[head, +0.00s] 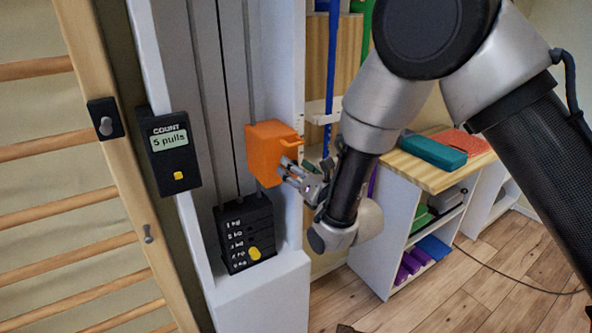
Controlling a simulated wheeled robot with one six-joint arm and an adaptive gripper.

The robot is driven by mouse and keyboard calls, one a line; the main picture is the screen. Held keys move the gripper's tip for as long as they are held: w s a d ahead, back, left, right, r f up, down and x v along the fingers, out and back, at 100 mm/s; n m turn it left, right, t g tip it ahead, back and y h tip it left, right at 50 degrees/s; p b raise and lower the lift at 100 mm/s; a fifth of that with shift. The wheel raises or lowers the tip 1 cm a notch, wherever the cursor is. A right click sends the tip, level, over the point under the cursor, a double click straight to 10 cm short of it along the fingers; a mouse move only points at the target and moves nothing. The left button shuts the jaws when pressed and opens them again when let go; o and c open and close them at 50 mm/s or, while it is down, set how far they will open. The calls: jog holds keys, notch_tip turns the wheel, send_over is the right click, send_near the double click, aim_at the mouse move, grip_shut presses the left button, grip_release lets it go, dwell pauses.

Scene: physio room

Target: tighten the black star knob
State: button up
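An orange block (271,153) sits on the vertical rails of a white pulley column in the head view. My gripper (287,172) comes in from the right, with its fingertips at the block's right side. The fingers show small and edge-on, so I cannot tell whether they are open or shut, or whether they touch the block. I cannot make out a black star knob; the fingers cover part of the block's right side, where one could be hidden.
A black weight stack (246,236) with a yellow pin is below the block. A black counter (170,150) reads "5 pulls". Wooden wall bars (118,195) stand at left. A shelf unit (375,232) holding a teal box (432,151) stands behind my arm. The wooden floor (455,295) at lower right is mostly clear.

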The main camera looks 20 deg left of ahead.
jog(key=c, duration=1)
